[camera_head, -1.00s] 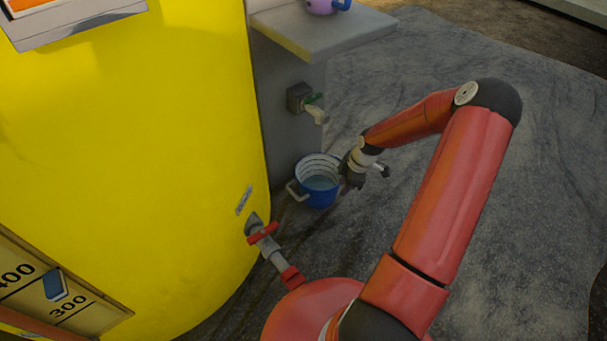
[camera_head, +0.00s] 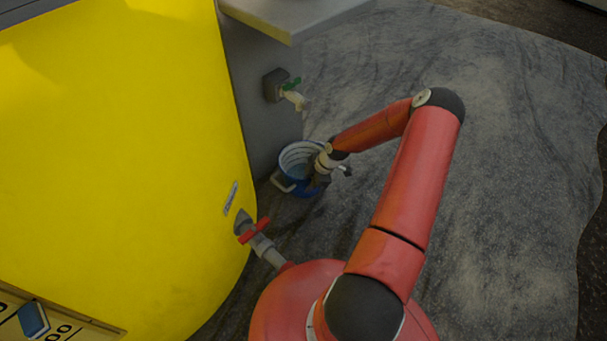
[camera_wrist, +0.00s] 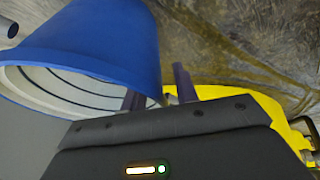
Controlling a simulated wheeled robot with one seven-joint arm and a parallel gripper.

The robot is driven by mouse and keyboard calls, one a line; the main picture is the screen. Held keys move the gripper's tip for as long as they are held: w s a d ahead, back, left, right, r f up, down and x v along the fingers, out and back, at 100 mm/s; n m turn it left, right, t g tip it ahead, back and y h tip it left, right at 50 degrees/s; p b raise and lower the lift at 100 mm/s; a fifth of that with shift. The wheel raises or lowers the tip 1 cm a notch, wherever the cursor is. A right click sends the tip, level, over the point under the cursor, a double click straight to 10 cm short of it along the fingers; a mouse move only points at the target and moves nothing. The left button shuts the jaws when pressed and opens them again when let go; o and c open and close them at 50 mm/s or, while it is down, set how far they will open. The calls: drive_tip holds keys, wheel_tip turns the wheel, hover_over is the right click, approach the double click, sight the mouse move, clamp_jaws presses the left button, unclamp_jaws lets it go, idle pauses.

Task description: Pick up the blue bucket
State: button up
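The blue bucket (camera_head: 305,190) stands upright on the ground by the grey wall, with ribbed white inside and a pale handle grip on its left. My gripper (camera_head: 315,180) is at the bucket's right front side and covers part of it. In the wrist view the bucket (camera_wrist: 110,35) fills the upper left, its rim towards the camera. My gripper's two fingers (camera_wrist: 158,92) are apart there. One finger overlaps the bucket's opening and the other is outside, with the rim wall seeming to lie between them. I cannot tell whether they touch it.
A yellow tank (camera_head: 120,150) stands at left, with a red-handled valve (camera_head: 252,232) low on its side. A green-handled tap (camera_head: 290,90) sticks out of the grey wall above the bucket. A grey ledge (camera_head: 290,15) is higher up. The ground (camera_head: 480,150) at right is clear.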

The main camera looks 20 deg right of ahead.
drive_tip(key=shift+x, duration=0.8)
drive_tip(key=shift+d, duration=0.1)
drive_tip(key=shift+c, duration=0.2)
clamp_jaws()
idle(0.5)
